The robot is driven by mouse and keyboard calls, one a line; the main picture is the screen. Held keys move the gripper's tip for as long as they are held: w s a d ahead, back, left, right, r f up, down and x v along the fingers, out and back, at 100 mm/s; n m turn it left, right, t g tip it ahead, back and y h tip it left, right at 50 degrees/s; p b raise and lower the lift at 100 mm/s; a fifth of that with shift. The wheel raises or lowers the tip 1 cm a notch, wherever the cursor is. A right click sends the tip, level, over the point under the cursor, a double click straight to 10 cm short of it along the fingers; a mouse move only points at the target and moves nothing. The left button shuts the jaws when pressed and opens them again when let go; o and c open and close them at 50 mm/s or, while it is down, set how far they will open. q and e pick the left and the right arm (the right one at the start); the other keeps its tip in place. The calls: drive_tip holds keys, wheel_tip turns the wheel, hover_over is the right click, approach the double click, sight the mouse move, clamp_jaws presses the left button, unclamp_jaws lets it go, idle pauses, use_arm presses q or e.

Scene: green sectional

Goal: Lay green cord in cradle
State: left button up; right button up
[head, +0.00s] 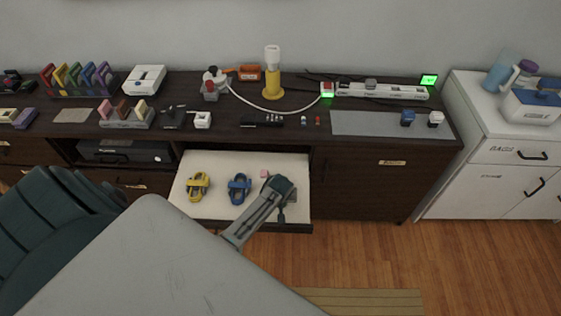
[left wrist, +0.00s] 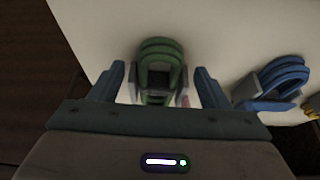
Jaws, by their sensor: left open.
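The green cord (left wrist: 158,52) is a bundled coil with a dark middle, lying on the pale surface of the open drawer. My left gripper (head: 279,186) is over the right part of that drawer (head: 213,165). In the left wrist view the gripper (left wrist: 160,75) is open, with a finger on each side of the cord and gaps between. In the head view my gripper mostly hides the green cord. I cannot tell for sure which thing is the cradle. My right gripper is not in view.
A blue cord (head: 239,188) and a yellow cord (head: 197,186) lie left of my gripper in the drawer, with a small pink block (head: 264,174). The dark counter above holds a yellow lamp (head: 272,82), a white strip (head: 382,91) and a grey mat (head: 365,124).

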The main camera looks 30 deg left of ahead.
use_arm(q)
drive_tip(key=v, duration=1)
drive_tip(key=shift+r, duration=0.15)
idle(0.4)
